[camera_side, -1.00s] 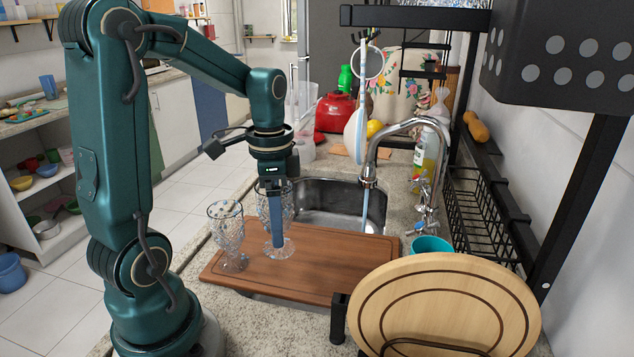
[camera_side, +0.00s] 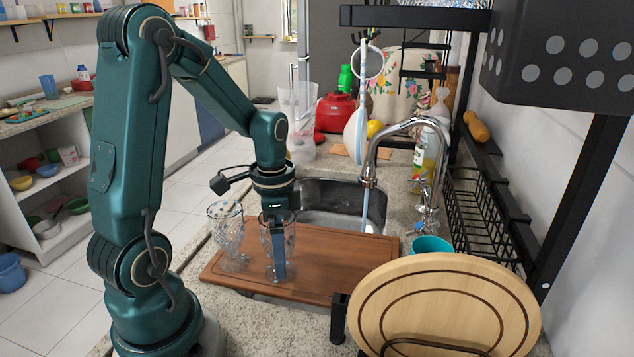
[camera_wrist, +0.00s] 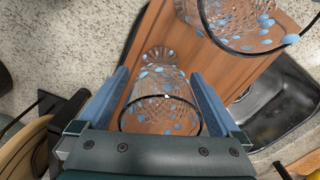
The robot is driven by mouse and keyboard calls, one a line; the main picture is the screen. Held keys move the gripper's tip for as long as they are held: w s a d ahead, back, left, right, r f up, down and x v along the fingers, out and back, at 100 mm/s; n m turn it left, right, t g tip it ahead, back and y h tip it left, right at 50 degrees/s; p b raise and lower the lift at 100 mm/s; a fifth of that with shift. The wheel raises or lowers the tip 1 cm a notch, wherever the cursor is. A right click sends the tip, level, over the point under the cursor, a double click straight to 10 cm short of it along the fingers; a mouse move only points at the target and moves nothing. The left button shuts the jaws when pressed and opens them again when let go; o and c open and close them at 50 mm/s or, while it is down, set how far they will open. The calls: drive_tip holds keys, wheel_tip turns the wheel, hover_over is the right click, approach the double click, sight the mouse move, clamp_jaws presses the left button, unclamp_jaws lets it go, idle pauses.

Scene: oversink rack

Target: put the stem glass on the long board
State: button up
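Two clear stem glasses with patterned bowls and dark rims are upright at the long brown board (camera_side: 335,265). The left stem glass (camera_side: 226,232) stands on its left part and appears at the top of the wrist view (camera_wrist: 230,25). The other stem glass (camera_side: 267,236) is between the blue fingers of my gripper (camera_side: 280,270). In the wrist view, the fingers (camera_wrist: 160,80) flank this glass (camera_wrist: 160,100) closely on both sides, and it has moved together with them. Its foot appears at the board's surface; exact contact is hard to see.
The sink (camera_side: 330,203) with its tall faucet (camera_side: 385,150) lies behind the board. A round wooden board (camera_side: 445,310) stands at front right, beside a teal cup (camera_side: 431,244). A black wire basket (camera_side: 478,220) hangs at right. The board's right half is clear.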

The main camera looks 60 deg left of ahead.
drive_tip(key=shift+r, duration=0.15)
wheel_tip(320, 180, up, 11)
drive_tip(key=s+d+n+t, duration=0.4)
drive_tip(key=s+d+t, duration=0.1)
drive_tip(key=d, duration=0.6)
drive_tip(key=shift+d+t, duration=0.25)
drive_tip(key=shift+t, duration=0.05)
idle(0.5)
